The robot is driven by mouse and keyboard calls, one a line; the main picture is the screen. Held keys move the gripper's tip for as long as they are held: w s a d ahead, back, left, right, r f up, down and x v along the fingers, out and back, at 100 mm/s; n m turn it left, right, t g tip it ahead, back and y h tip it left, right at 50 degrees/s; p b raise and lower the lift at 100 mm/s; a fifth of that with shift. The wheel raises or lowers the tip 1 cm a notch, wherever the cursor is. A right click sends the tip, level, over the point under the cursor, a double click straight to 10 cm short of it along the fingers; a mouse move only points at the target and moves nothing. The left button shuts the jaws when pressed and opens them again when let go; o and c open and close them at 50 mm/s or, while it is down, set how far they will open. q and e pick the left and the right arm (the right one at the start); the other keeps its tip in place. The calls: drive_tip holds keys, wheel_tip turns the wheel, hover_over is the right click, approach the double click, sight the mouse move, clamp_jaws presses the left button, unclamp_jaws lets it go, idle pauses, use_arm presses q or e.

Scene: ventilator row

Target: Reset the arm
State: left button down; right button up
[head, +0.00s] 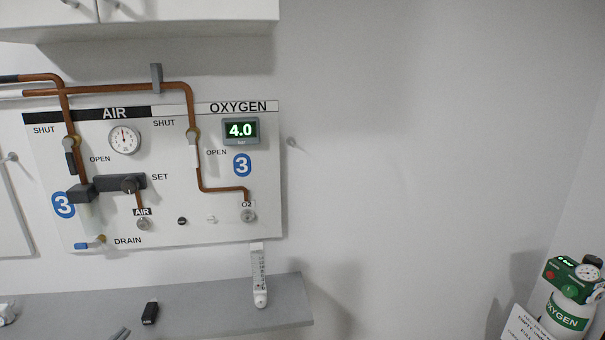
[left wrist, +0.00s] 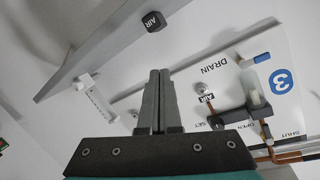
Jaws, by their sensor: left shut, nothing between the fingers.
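My left gripper (head: 121,333) shows only as grey fingertips at the bottom edge of the head view, in front of the shelf. In the left wrist view its two grey fingers (left wrist: 158,95) lie together, shut with nothing between them. The wall panel (head: 170,215) with AIR and OXYGEN sections is beyond them and appears turned over in the wrist view. The fingers look apart from everything. My right gripper is in neither view.
A grey shelf (head: 210,295) runs below the panel. On it lies a small black block (head: 150,313), marked AIR in the wrist view (left wrist: 154,20). A green-topped oxygen cylinder (head: 568,312) stands lower right. The middle wall is bare.

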use_arm(q)
drive_tip(key=s+d+f+n+g+b, duration=0.1)
drive_tip(key=s+d+f+g, duration=0.35)
drive_tip(key=s+f, duration=0.65)
drive_tip(key=s+d+f+n+g, duration=0.1)
drive_tip(key=s+d+f+g, duration=0.4)
drive_tip(key=f, duration=1)
drive_tip(key=s+d+f+g, duration=0.1)
drive_tip(key=s+d+f, duration=0.3)
drive_tip(key=s, duration=0.6)
drive_tip(key=s+d+f+g, duration=0.2)
drive_tip(key=s+d+f, duration=0.2)
drive_tip(key=s, duration=0.6)
drive_tip(key=s+d+f+g, duration=0.2)
drive_tip(key=s+d+f, duration=0.2)
drive_tip(key=s+d, duration=0.3)
drive_tip(key=s+b, duration=0.1)
drive_tip(key=s, duration=0.2)
drive_tip(key=shift+s+h, duration=0.25)
drive_tip(key=shift+h, duration=0.15)
